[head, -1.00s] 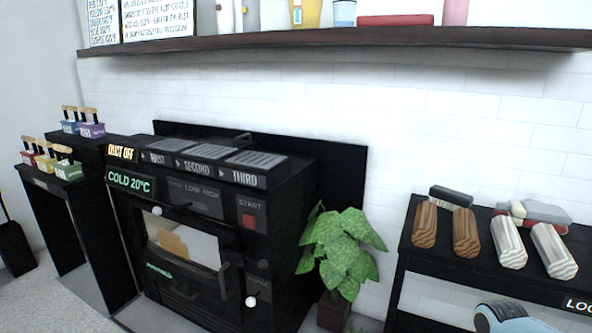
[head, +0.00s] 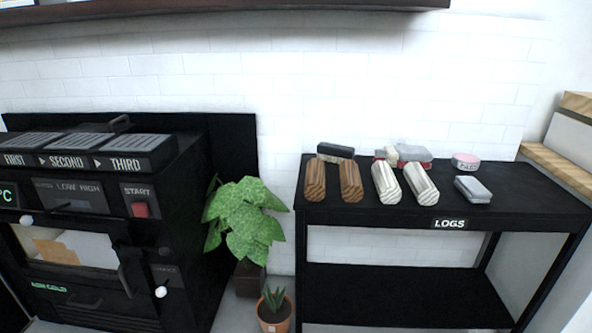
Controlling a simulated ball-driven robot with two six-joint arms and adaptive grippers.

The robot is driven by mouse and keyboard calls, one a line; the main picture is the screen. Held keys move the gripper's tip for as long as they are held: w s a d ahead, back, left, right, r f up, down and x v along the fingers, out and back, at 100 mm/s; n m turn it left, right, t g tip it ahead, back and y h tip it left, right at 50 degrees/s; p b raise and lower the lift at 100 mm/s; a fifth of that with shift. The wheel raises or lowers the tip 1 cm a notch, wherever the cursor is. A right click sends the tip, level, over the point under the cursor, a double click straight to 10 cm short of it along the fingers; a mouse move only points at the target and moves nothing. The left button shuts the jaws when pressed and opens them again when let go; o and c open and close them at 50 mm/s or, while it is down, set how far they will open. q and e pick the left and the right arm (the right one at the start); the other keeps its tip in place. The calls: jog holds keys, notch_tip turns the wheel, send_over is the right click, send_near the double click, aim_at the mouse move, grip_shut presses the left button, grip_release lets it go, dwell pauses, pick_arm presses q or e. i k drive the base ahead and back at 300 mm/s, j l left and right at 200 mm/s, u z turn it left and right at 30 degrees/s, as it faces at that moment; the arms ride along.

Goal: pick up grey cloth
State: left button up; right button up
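A small grey folded-looking piece (head: 473,189), which may be the grey cloth, lies flat on the right part of the black table's top (head: 330,210). It is to the right of the two pale logs and in front of a round pink-topped tin (head: 465,161). Another pale grey item (head: 412,151) lies by something red behind the pale logs; I cannot tell whether it is cloth. Neither of my grippers shows in the head view.
Two brown logs (head: 316,182) and two pale logs (head: 417,181) lie on the table, with a dark block (head: 335,151) behind. A leafy plant (head: 245,220) and small potted succulent (head: 274,311) stand left of it, beside a black oven (head: 100,240). Wooden steps (head: 555,160) stand at right.

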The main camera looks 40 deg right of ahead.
aim_at(475, 191)
jog(key=z, duration=2.15)
